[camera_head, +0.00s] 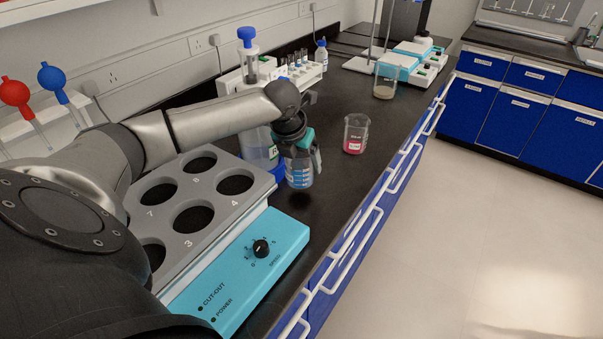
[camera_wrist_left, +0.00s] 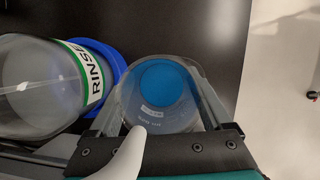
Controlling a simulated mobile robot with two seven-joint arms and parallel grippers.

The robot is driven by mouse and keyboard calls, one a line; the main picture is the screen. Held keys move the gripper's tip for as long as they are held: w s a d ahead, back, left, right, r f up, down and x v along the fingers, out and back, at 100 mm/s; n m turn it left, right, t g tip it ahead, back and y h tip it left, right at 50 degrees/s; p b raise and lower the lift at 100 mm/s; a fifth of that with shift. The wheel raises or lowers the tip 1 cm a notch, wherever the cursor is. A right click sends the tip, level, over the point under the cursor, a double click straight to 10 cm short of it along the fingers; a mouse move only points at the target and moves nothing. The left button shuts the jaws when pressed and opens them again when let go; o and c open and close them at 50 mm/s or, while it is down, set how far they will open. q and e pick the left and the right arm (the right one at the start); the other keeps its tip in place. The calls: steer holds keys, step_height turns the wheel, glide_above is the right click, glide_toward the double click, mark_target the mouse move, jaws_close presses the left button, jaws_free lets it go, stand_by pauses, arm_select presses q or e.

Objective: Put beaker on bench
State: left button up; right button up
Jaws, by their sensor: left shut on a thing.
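My left gripper (camera_head: 300,157) is shut around a glass beaker with blue liquid (camera_head: 299,176). The beaker is upright between the fingers, over the black bench (camera_head: 338,190). A dark shadow lies below it, and I cannot tell for sure whether its base touches the bench. In the left wrist view the beaker (camera_wrist_left: 163,92) sits between the two fingers, seen from above. My right gripper is not in view.
A clear RINSE vessel with a blue base (camera_wrist_left: 50,85) stands close on the left of the beaker. A pink-liquid beaker (camera_head: 356,134) stands to the right. A grey-topped water bath (camera_head: 205,180) with a turquoise front is nearer.

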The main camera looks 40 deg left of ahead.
mark_target(302, 172)
arm_select(q)
step_height(302, 172, down, 4)
steer(key=shift+r+b, duration=0.15)
steer(key=shift+b, duration=0.35)
steer(key=shift+r, duration=0.1)
steer(key=o, duration=1.2)
steer(key=shift+o, duration=0.2)
steer(key=p+v, duration=0.3)
steer(key=v, duration=0.9)
